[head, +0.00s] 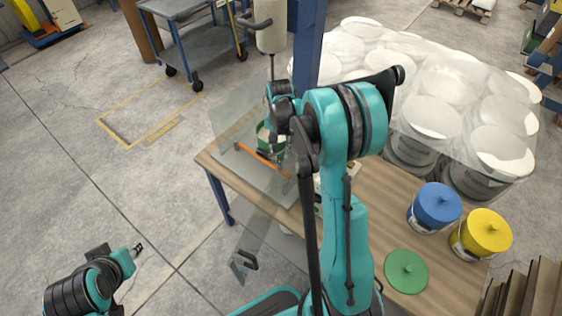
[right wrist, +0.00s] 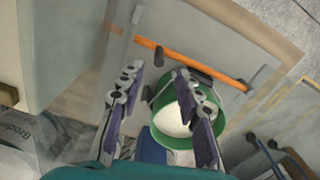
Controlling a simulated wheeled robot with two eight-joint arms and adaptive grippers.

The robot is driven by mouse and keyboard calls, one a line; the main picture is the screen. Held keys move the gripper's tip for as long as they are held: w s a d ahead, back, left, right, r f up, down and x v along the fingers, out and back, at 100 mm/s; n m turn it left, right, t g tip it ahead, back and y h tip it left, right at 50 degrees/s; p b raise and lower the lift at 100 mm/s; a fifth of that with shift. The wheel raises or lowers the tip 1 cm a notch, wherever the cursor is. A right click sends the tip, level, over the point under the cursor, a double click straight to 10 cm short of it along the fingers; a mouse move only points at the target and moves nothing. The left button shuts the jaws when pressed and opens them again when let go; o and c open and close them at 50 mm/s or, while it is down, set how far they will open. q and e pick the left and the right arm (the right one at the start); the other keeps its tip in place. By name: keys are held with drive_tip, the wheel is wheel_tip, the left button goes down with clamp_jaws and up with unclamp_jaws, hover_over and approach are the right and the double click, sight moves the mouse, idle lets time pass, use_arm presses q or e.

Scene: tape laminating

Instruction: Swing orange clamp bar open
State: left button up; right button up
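The orange clamp bar (head: 258,157) lies across the front of the green bucket (head: 265,135) at the machine on the table. In the right wrist view the orange clamp bar (right wrist: 222,76) runs across the upper middle, with dark fittings along it. The green bucket (right wrist: 180,157) holds something white. My right gripper (right wrist: 160,78) is open and empty, its two fingers spread over the bucket side, short of the bar; contact is not visible. In the head view my right arm partly hides the bucket and bar. My left gripper (head: 138,248) is at lower left, away from the table.
A clear panel (head: 240,103) stands around the bucket. A transparent door with a dark handle (head: 247,260) hangs in front of the table. Blue (head: 436,206) and yellow (head: 486,234) lidded tubs and a green lid (head: 406,271) occupy the table's right. Wrapped white buckets (head: 432,115) stand behind.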

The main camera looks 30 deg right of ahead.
wheel_tip(320, 180, down, 8)
drive_tip(key=shift+f+b, duration=0.1)
drive_tip(key=shift+b, duration=1.15)
clamp_jaws()
